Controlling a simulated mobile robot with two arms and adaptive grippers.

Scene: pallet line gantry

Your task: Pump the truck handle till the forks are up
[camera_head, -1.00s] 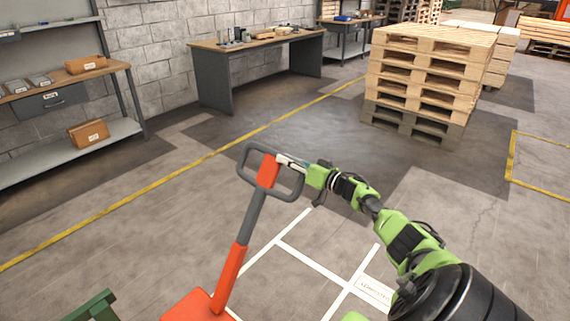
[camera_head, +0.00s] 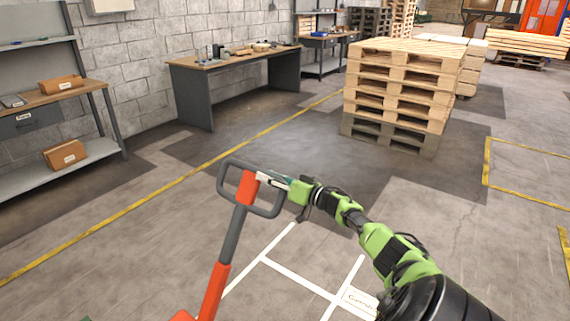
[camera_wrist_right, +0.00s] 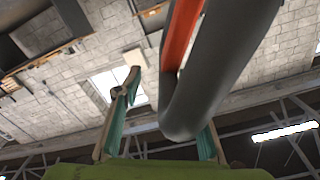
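The truck handle has a grey loop (camera_head: 223,180) with a red centre piece on a grey and red shaft (camera_head: 232,238). It leans slightly right in the head view. Only a sliver of the red truck body shows at the bottom edge, and the forks are not visible. My right gripper (camera_head: 272,181) reaches in from the right at the loop's right side, with fingertips by the red piece. In the right wrist view, the grey loop (camera_wrist_right: 195,90) crosses in front of the right finger. A gap shows between the loop and the left finger, so the fingers look open. My left gripper is out of view.
White floor lines (camera_head: 300,280) lie right of the handle. A stack of wooden pallets (camera_head: 400,85) stands beyond. A workbench (camera_head: 235,65) and a shelf with boxes (camera_head: 50,120) line the wall. The floor between is clear.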

